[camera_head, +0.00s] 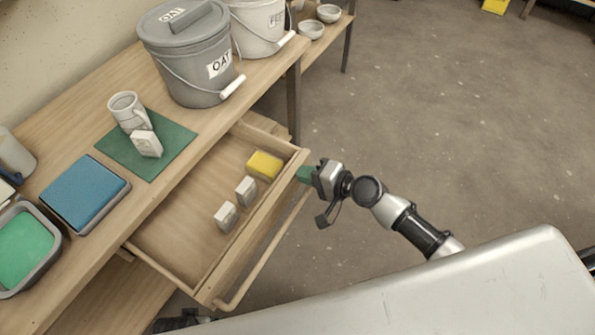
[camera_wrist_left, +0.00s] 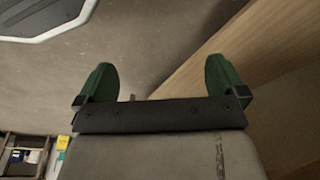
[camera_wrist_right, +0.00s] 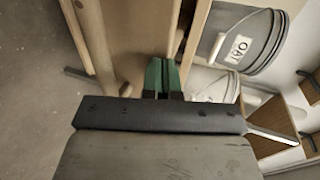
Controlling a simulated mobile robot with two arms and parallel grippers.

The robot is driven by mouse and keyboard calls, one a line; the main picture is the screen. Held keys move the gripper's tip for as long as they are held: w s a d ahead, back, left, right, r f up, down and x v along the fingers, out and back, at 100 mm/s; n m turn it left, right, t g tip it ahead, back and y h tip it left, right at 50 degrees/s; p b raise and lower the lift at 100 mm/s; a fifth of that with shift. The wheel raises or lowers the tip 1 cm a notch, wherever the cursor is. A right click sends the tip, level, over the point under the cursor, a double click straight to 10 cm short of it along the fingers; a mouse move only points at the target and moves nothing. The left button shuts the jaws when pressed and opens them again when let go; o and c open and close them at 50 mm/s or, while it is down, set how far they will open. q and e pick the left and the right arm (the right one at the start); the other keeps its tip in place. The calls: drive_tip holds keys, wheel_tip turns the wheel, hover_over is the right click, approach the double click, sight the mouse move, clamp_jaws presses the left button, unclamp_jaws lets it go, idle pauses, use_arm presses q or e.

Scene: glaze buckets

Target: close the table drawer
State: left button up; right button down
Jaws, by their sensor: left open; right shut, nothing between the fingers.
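The wooden table drawer (camera_head: 170,238) is pulled out from the table (camera_head: 85,240), with a long bar handle (camera_head: 268,252) along its front. Inside lie a yellow block (camera_head: 264,165) and two small white blocks (camera_head: 245,190) (camera_head: 226,216). My right gripper (camera_head: 303,174) is shut and empty, its green fingertips at the far end of the drawer front; I cannot tell whether they touch it. In the right wrist view its fingers (camera_wrist_right: 162,76) point at the wood. My left gripper (camera_wrist_left: 162,82) is open and empty, near a wooden surface in its wrist view.
On the table stand a grey OAT bucket (camera_head: 190,60), a white bucket (camera_head: 258,28), a mug (camera_head: 127,112) on a green mat (camera_head: 172,148), a blue pad (camera_head: 84,192) and a grey tub (camera_head: 50,262). Open floor (camera_head: 450,110) lies right of the drawer.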

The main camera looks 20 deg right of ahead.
idle(0.3)
drive_tip(key=w+a, duration=0.5)
drive_tip(key=shift+w+a, duration=0.15)
drive_tip(key=shift+a, duration=0.05)
drive_tip(key=w+a+b, duration=0.1)
drive_tip(key=w+a, duration=0.3)
drive_tip(key=shift+w+a, duration=0.1)
drive_tip(key=w+a+b, duration=0.2)
drive_tip(key=w+a, duration=0.2)
drive_tip(key=shift+w+a, duration=0.2)
drive_tip(key=shift+w, duration=0.05)
use_arm(q)
wheel_tip(320, 180, up, 11)
drive_tip(key=w, duration=0.1)
drive_tip(key=shift+w+f+t, duration=0.15)
drive_tip(key=shift+w+t, duration=0.15)
drive_tip(key=shift+t, duration=0.1)
drive_tip(key=shift+d, duration=0.15)
use_arm(e)
drive_tip(key=shift+s, duration=0.1)
